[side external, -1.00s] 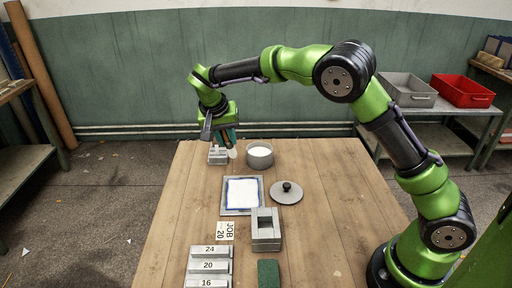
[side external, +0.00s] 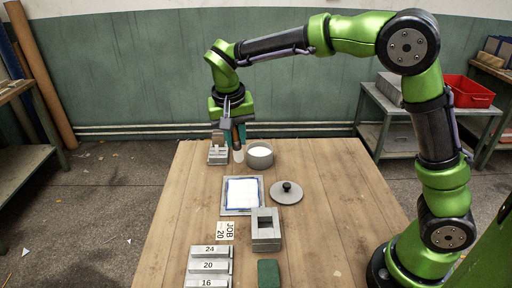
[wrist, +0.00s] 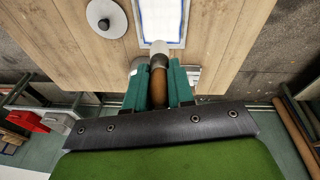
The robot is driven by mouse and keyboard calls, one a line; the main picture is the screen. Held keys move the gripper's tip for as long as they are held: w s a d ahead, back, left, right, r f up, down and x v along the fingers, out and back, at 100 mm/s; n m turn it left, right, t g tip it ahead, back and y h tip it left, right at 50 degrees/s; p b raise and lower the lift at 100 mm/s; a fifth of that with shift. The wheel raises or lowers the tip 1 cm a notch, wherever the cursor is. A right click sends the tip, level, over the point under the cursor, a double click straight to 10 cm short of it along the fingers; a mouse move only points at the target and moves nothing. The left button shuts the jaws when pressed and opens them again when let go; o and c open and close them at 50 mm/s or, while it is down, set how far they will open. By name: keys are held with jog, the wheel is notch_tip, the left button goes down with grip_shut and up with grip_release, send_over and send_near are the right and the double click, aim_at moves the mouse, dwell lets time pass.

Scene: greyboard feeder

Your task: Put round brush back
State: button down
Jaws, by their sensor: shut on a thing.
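My gripper (side external: 235,136) is shut on the round brush (wrist: 158,82), which has a brown handle and a pale tip. In the side view the brush's pale end (side external: 238,156) points down, between the grey brush holder (side external: 217,155) on its left and the round pot (side external: 260,157) on its right. It appears apart from both. In the wrist view the handle runs between the teal fingers (wrist: 158,88). The holder is partly hidden behind the gripper in that view, and its slots are too small to make out.
A blue-edged white screen in a frame (side external: 242,209), a round lid with a knob (side external: 286,193) and a grey square block (side external: 266,231) lie nearer the front. Numbered bars (side external: 209,266), a card (side external: 224,230) and a green pad (side external: 268,273) are in front.

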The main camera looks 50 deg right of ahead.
jog(key=s+a+f+n+y, duration=0.1)
jog(key=s+a+f+n, duration=0.15)
jog(key=s, duration=0.45)
jog(key=s+a+f+n+y, duration=0.1)
jog(key=s+n, duration=0.2)
jog(key=s, duration=0.3)
jog(key=shift+m+g, duration=0.25)
jog(key=shift+g, duration=0.05)
notch_tip(320, 180, down, 9)
jog(key=shift+s+a+f, duration=0.1)
jog(key=shift+s+a, duration=0.05)
jog(key=shift+f, duration=0.2)
jog(key=c, duration=1)
grip_release()
jog(key=shift+r, duration=0.2)
